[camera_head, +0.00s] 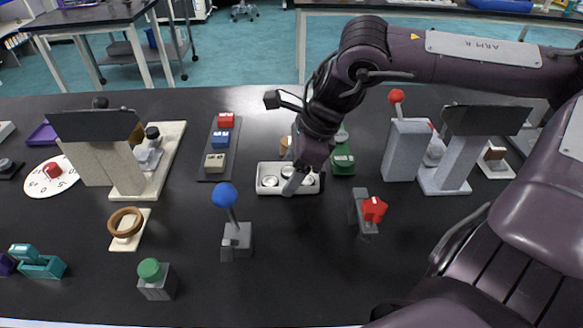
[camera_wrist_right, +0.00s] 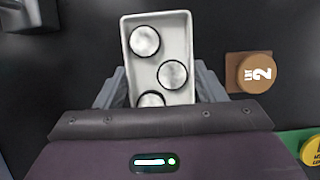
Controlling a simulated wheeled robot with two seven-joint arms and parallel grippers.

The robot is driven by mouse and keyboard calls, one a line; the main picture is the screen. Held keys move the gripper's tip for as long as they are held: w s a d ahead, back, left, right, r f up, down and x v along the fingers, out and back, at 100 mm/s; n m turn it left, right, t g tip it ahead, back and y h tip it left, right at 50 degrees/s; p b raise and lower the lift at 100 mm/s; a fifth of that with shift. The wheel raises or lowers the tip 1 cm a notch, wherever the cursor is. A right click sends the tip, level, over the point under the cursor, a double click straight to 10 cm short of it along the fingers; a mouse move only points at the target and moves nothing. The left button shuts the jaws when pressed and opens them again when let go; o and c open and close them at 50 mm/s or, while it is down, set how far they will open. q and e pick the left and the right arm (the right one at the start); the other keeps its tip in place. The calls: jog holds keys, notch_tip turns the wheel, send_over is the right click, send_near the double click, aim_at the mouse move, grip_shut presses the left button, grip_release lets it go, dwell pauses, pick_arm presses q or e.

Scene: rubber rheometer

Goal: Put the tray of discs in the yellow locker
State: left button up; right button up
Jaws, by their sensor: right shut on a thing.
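A white rectangular tray (camera_head: 270,192) is at the middle of the black bench. It also shows in the right wrist view (camera_wrist_right: 176,41), with three pale, dark-rimmed discs (camera_wrist_right: 172,74) lying in it; the lowest is partly hidden by my gripper. My right gripper (camera_head: 293,184) reaches down from above and is shut on the tray, one finger on each side in the right wrist view (camera_wrist_right: 160,88). I cannot tell whether the tray touches the bench. No yellow locker shows in either view. My left gripper is not in view.
A panel of coloured buttons (camera_head: 218,150) stands left of the tray. A blue-knobbed lever (camera_head: 237,236) and a red-knobbed device (camera_head: 372,209) stand in front. Grey machines stand further right.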

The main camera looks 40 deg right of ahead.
jog(key=o, duration=0.6)
jog(key=shift+f, duration=0.15)
jog(key=o, duration=0.5)
jog(key=shift+c, duration=0.2)
